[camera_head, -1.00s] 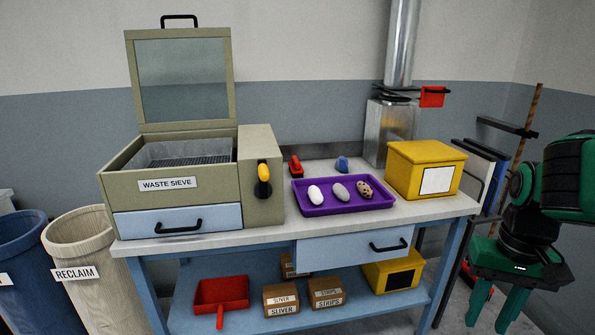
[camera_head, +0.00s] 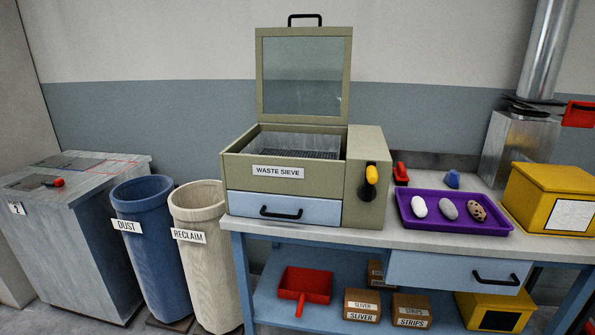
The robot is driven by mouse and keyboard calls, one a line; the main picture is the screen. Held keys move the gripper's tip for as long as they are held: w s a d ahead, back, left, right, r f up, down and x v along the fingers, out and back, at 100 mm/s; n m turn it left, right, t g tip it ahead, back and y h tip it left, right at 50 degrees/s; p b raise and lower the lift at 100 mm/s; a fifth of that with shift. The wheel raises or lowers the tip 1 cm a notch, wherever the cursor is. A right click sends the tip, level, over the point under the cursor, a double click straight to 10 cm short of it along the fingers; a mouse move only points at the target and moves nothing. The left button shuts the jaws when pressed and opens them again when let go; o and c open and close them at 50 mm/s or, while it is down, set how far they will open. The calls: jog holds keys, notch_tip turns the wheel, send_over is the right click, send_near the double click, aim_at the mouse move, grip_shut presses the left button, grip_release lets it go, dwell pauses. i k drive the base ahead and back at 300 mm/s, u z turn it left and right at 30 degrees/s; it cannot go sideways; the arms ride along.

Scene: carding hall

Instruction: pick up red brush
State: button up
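A small red item with a dark part, which looks like the red brush (camera_head: 401,174), is at the back of the worktop (camera_head: 350,237). It is just right of the waste sieve (camera_head: 362,205) and behind a purple tray (camera_head: 452,233); its finer shape is too small to tell. A small blue item (camera_head: 452,179) is to its right. Another small red piece (camera_head: 58,182) lies on the grey cabinet at the far left; I cannot tell what it is. My gripper is out of view.
A blue dust bin (camera_head: 152,250) and a cream reclaim bin (camera_head: 200,265) stand left of the bench. A yellow box (camera_head: 528,190) is at the right end. A red dustpan (camera_head: 305,284) and cartons (camera_head: 412,304) are on the lower shelf.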

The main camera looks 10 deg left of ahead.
aim_at(400, 174)
jog(key=k, duration=0.4)
jog(key=z, duration=0.75)
jog(key=i, duration=1.3)
jog(key=u, duration=0.55)
jog(key=i, duration=0.7)
jog(key=u, duration=0.55)
